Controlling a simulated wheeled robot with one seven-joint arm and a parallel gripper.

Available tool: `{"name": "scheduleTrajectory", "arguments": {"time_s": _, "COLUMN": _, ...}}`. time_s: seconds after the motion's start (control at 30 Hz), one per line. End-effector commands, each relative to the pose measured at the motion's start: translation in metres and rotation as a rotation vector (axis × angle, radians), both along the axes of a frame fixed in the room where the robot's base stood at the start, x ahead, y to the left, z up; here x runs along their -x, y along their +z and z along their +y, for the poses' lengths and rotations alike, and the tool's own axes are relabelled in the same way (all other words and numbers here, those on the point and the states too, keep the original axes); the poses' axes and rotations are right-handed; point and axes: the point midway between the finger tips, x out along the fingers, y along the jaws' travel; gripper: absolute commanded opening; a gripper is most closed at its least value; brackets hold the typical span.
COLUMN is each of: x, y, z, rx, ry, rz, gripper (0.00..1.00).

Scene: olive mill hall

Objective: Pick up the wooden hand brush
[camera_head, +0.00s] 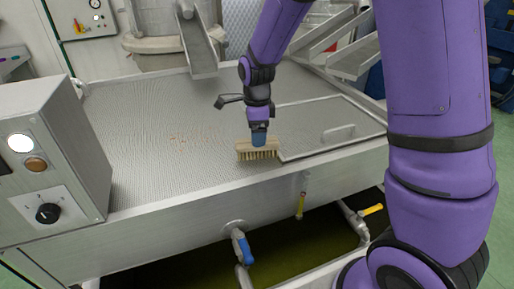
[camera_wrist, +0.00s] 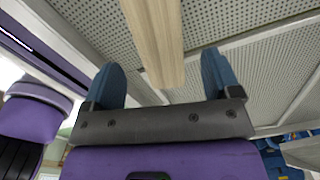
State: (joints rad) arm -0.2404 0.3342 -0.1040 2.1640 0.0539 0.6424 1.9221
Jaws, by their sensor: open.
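The wooden hand brush (camera_head: 257,152) rests on the perforated metal top, its pale bristles facing me in the head view. My gripper (camera_head: 259,138) points down right at the brush, and the fingers overlap its top edge there. In the wrist view the pale wooden body of the brush (camera_wrist: 157,38) runs up between the two blue fingers of my gripper (camera_wrist: 161,62). The fingers are apart, with a visible gap on each side of the wood. The brush's far end is cut off by the top of the wrist view.
The perforated top (camera_head: 150,125) is mostly bare, with small brown bits on it. A hatch lid with a handle (camera_head: 338,134) lies right of the brush. A control box (camera_head: 50,150) stands at left. Metal chutes (camera_head: 199,45) hang at the back.

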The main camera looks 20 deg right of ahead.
Motion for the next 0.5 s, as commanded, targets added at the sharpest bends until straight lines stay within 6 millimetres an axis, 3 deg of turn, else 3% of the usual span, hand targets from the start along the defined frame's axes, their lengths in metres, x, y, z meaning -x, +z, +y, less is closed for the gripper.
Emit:
{"name": "scheduleTrajectory", "arguments": {"time_s": 0.17, "x": 0.0, "y": -0.011, "z": 0.0, "rx": 0.0, "ry": 0.0, "rz": 0.001, "gripper": 0.83}}
{"name": "scheduleTrajectory", "arguments": {"time_s": 0.5, "x": 0.0, "y": -0.053, "z": -0.002, "rx": 0.001, "ry": 0.001, "rz": 0.001, "gripper": 0.83}}
